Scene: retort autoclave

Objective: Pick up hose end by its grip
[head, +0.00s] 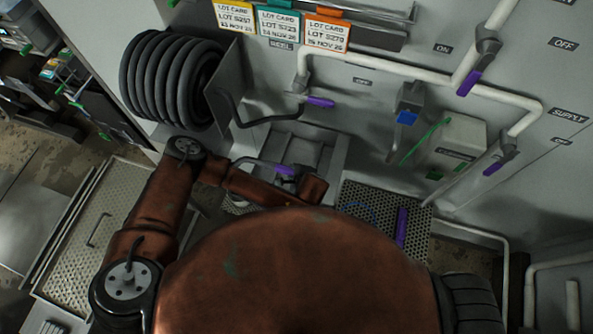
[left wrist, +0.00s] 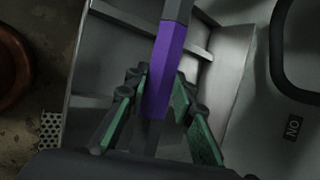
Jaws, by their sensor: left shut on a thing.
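The hose end has a purple grip (head: 284,170), which shows above my left forearm in the head view, over a grey sink-like recess (head: 330,160). In the left wrist view the purple six-sided grip (left wrist: 165,68) stands between the green-padded fingers, with a grey part above it. My left gripper (left wrist: 156,88) is shut on this grip. In the head view my left gripper (head: 290,178) is small and partly hidden by my own arm. My right gripper is not in view.
A coiled black hose (head: 150,80) hangs on the wall at the upper left. White pipes with purple-handled valves (head: 320,102) run along the panel. A perforated tray (head: 365,205) with a purple object (head: 401,227) lies right of the recess. Lot cards (head: 280,25) hang above.

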